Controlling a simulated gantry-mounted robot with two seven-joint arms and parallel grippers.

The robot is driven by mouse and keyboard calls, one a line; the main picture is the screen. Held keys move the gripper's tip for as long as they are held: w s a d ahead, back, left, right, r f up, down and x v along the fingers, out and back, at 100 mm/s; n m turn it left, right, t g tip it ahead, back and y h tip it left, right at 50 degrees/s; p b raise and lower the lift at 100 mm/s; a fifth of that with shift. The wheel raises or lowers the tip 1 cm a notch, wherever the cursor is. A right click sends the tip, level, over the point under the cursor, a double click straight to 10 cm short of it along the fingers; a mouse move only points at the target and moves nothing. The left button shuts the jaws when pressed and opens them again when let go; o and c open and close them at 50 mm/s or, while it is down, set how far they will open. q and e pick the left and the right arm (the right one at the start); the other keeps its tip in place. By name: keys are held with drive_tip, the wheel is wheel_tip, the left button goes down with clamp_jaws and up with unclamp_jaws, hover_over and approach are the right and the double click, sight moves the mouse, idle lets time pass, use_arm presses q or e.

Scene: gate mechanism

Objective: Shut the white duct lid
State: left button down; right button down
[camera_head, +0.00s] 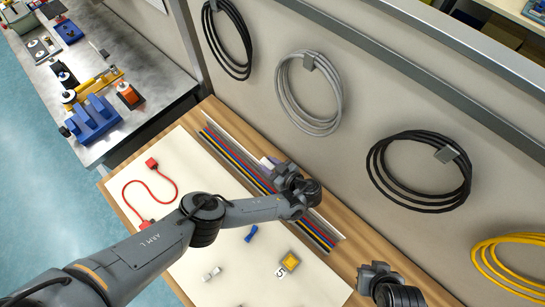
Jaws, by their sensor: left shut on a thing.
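The duct (322,234) runs diagonally along the back of the work board, with red, yellow, blue and black cables lying exposed in it. A thin pale strip along its wall-side edge looks like the raised white lid (228,134). My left gripper (273,165) is over the middle of the duct at this edge. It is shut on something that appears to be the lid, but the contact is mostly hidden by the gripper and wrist. My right gripper (374,270) is at the lower right, away from the duct; its fingers are not clear.
A red cable (154,185), a blue part (251,233), a yellow block (290,261) and a pale part (212,274) lie on the white board. Coiled cables hang on the wall behind. A metal bench (150,105) with tools stands at upper left.

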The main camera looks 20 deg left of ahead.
use_arm(q)
drive_tip(key=shift+s+a+r+n+p, duration=0.2)
drive_tip(key=shift+s+n+p, duration=0.25)
drive_tip(key=shift+p, duration=0.15)
drive_tip(key=shift+s+a+f+n+t+h+p, duration=0.1)
drive_tip(key=shift+s+f+n+t+h+p, duration=0.15)
drive_tip(key=shift+s+n+t+h+p, duration=0.15)
drive_tip(key=shift+w, duration=0.1)
